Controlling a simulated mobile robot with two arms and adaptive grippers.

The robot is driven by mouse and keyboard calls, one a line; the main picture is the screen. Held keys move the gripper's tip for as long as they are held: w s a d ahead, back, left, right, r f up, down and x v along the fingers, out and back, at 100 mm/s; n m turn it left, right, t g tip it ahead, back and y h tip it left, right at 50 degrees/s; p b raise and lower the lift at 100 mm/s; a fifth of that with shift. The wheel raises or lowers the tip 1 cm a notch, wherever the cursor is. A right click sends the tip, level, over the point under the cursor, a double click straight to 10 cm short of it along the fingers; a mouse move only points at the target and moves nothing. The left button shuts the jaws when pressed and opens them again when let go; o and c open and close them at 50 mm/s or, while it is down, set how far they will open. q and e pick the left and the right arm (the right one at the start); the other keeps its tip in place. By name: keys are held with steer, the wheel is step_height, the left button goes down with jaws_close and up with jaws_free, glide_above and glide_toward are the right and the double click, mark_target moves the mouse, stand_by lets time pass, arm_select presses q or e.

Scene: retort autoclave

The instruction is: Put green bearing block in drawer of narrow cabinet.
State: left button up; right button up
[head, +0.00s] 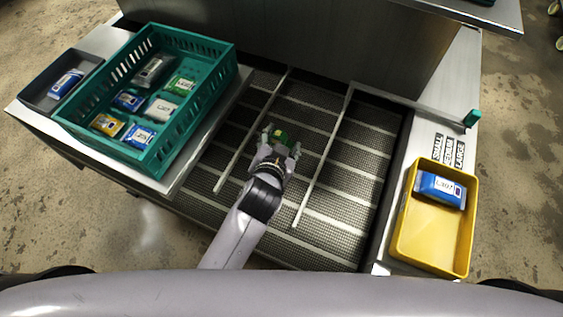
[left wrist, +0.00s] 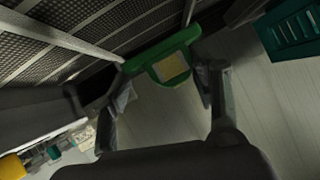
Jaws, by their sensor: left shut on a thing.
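My left gripper (head: 277,147) reaches in over the dark mesh belt and is shut on a small green block (head: 281,136). In the left wrist view the green block (left wrist: 160,52) has a yellowish patch and sits between the fingers of my left gripper (left wrist: 163,78). The fingers and arm hide part of it in the head view. I cannot make out a drawer or a narrow cabinet in either view. My right gripper is not in view.
A teal crate (head: 190,122) with several packets stands on the left shelf, beside a grey tray (head: 88,61) with a blue packet. A yellow tray (head: 432,240) with a blue packet (head: 441,190) is at right. Pale rails (head: 322,155) cross the mesh belt (head: 350,190).

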arm_select(q)
step_height(320, 180, down, 6)
steer(key=shift+f+b, duration=0.15)
steer(key=shift+b, duration=0.15)
steer(key=shift+f+b, duration=0.35)
steer(key=shift+f, duration=1.85)
steer(key=shift+f, duration=0.15)
steer(key=o, duration=1)
steer(key=shift+o, duration=1.1)
